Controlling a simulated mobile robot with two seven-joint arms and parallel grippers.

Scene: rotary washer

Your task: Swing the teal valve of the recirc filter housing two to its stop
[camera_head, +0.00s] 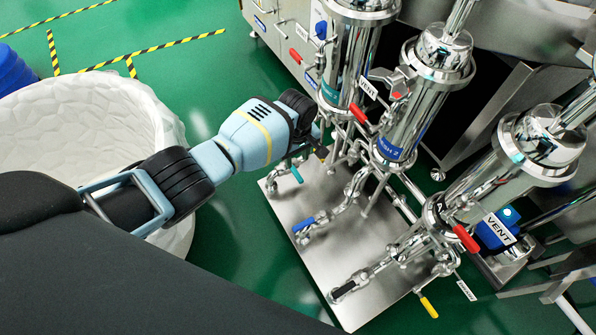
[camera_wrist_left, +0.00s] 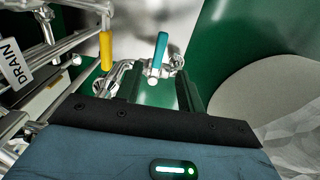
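My left gripper (camera_head: 318,149) is just above and right of the handle in the head view. In the wrist view its dark fingers (camera_wrist_left: 157,88) are apart with nothing gripped between them. My right gripper is not in view.
A yellow handle (camera_wrist_left: 106,50) and a DRAIN tag (camera_wrist_left: 12,62) are left in the wrist view. Blue (camera_head: 303,225) and black (camera_head: 342,291) handles stand nearer on the skid plate (camera_head: 325,265). Red VENT handles (camera_head: 358,113) are higher. A white bin (camera_head: 85,115) stands left.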

